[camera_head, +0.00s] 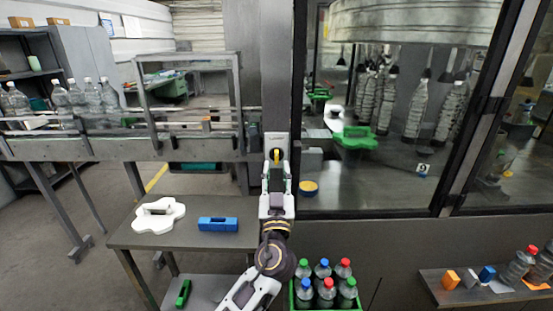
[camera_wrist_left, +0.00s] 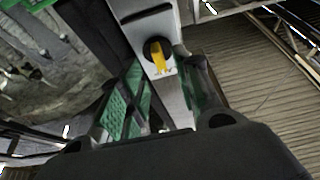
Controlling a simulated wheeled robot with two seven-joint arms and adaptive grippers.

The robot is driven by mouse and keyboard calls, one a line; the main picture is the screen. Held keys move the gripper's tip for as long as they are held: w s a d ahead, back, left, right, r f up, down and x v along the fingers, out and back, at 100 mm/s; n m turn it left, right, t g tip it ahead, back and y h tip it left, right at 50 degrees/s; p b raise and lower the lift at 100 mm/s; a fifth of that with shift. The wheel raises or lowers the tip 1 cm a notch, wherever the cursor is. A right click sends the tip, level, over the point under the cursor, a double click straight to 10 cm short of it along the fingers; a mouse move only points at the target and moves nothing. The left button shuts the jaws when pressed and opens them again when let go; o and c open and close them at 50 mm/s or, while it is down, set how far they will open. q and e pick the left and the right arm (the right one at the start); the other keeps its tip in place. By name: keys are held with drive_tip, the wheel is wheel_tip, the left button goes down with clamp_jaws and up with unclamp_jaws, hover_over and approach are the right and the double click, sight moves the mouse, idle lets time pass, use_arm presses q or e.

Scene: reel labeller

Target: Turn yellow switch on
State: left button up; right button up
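The yellow switch (camera_head: 277,154) is a yellow handle on a dark round base, mounted on a light panel (camera_head: 274,140) on the grey post. In the left wrist view the yellow switch (camera_wrist_left: 156,55) sits just beyond and between my fingertips, its handle slightly tilted from vertical. My left gripper (camera_head: 277,165) is raised in front of the panel, just below the switch. In the left wrist view my left gripper (camera_wrist_left: 165,85) is open, its green-padded fingers apart with nothing between them. I cannot tell whether a fingertip touches the panel. My right gripper is not in view.
A table (camera_head: 180,236) at left bears a white part (camera_head: 158,228) and a blue block (camera_head: 217,224). A crate of capped bottles (camera_head: 326,307) stands below. Glass (camera_head: 390,190) with a dark frame encloses the machine at right. A conveyor (camera_head: 100,148) with bottles runs left.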

sight(276, 159)
use_arm(q)
drive_tip(key=shift+p+x, duration=0.65)
drive_tip(key=shift+x, duration=1.4)
drive_tip(key=shift+r, duration=0.1)
clamp_jaws()
